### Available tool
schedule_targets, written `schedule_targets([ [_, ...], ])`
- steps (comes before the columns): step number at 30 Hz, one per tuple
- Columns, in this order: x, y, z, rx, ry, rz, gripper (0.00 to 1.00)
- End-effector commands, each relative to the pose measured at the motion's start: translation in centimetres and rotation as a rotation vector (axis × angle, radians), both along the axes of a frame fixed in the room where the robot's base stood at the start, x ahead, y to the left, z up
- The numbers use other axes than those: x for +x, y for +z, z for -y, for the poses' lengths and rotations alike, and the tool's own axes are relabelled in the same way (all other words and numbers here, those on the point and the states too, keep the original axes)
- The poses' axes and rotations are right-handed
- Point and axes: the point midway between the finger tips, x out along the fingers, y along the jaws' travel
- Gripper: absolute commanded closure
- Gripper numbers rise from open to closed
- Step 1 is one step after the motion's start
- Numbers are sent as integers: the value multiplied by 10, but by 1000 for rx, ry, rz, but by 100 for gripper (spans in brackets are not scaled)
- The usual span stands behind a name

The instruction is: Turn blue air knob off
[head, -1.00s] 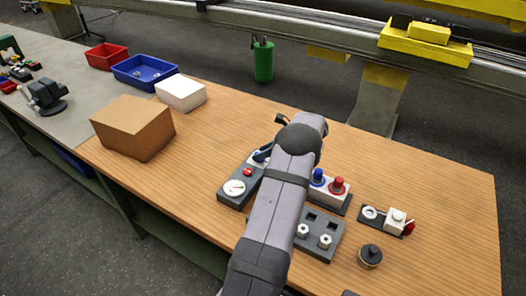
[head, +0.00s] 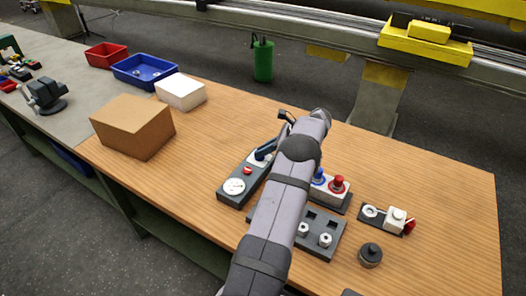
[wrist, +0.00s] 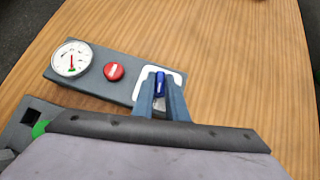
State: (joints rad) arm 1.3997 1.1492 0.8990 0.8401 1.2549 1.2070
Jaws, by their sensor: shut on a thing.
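A dark grey panel (head: 232,196) carries a white gauge, a red button and a white plate (wrist: 179,75) with a blue knob (wrist: 160,84). In the wrist view the knob's bar points roughly up the picture, across the panel's length. My gripper (wrist: 161,90) is shut on the blue knob, one blue-grey finger on each side. In the head view my gripper (head: 265,152) is at the panel's far end, and my arm hides the knob there. The red button (wrist: 114,71) and the gauge (wrist: 71,59) are clear of the fingers.
A white block with a blue knob (head: 319,177) and a red knob (head: 338,184) stands right of my arm. A grey socket plate (head: 326,226) is partly behind my arm. A cardboard box (head: 133,126) stands left.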

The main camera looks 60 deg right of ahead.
Motion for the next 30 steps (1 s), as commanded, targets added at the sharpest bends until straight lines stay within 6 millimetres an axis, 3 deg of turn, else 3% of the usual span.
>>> schedule_targets([
  [18, 0, 1, 1, -3, 72, 0, 100],
  [19, 0, 1, 1, -3, 72, 0, 80],
  [21, 0, 1, 1, -3, 72, 0, 69],
  [30, -1, 1, 1, -2, 72, -1, 69],
])
